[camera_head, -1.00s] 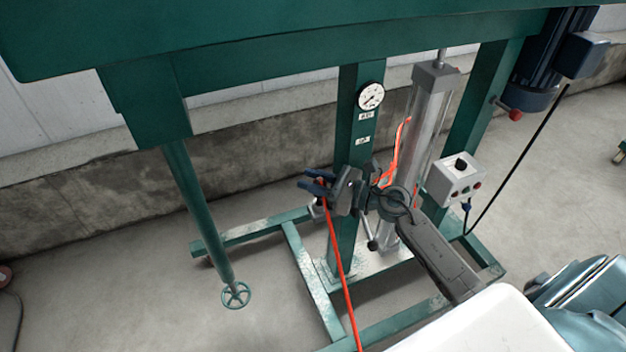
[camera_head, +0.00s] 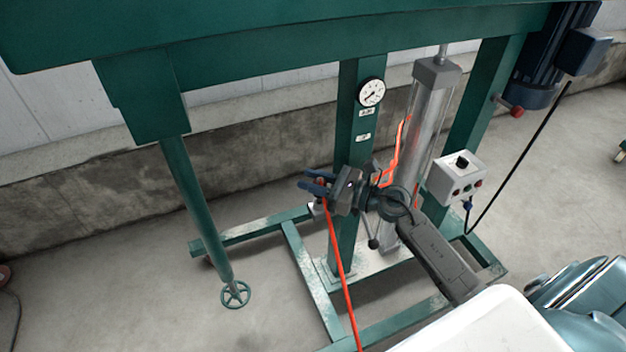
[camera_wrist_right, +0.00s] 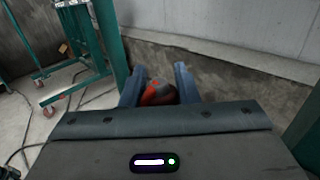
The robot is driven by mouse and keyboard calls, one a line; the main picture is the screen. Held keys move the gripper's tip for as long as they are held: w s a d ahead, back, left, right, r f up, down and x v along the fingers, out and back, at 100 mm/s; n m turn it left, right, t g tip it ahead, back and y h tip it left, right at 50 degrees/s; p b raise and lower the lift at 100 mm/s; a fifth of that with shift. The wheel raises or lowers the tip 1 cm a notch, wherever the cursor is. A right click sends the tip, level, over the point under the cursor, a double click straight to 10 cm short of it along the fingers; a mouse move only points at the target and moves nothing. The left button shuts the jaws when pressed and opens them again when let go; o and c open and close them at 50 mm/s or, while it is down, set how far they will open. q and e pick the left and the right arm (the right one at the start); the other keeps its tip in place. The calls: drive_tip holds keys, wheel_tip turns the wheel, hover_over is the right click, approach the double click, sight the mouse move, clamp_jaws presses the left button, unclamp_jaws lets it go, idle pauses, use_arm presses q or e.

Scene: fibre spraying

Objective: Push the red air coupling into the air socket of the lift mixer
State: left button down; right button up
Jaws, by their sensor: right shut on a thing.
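My right gripper (camera_head: 316,184) is in front of the green post of the lift mixer (camera_head: 346,150), below the gauge. Its blue fingers are shut on the red air coupling (camera_wrist_right: 158,94), which also shows between the fingers in the right wrist view. A red hose (camera_head: 336,262) hangs from the gripper down to the lower edge of the head view. The air socket cannot be made out. I cannot tell whether the coupling touches anything besides the fingers. My left gripper is not in view.
A round gauge (camera_head: 371,92) sits on the post. A silver cylinder (camera_head: 418,140) with orange hoses stands to its right, beside a grey control box (camera_head: 459,178). The floor between is mostly free.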

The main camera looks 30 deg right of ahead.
drive_tip(key=shift+f+b, duration=1.1)
drive_tip(key=shift+f, duration=0.15)
drive_tip(key=o, duration=1.1)
drive_tip(key=shift+r, duration=0.1)
drive_tip(key=shift+b+v, duration=1.6)
drive_tip(key=shift+v, duration=3.8)
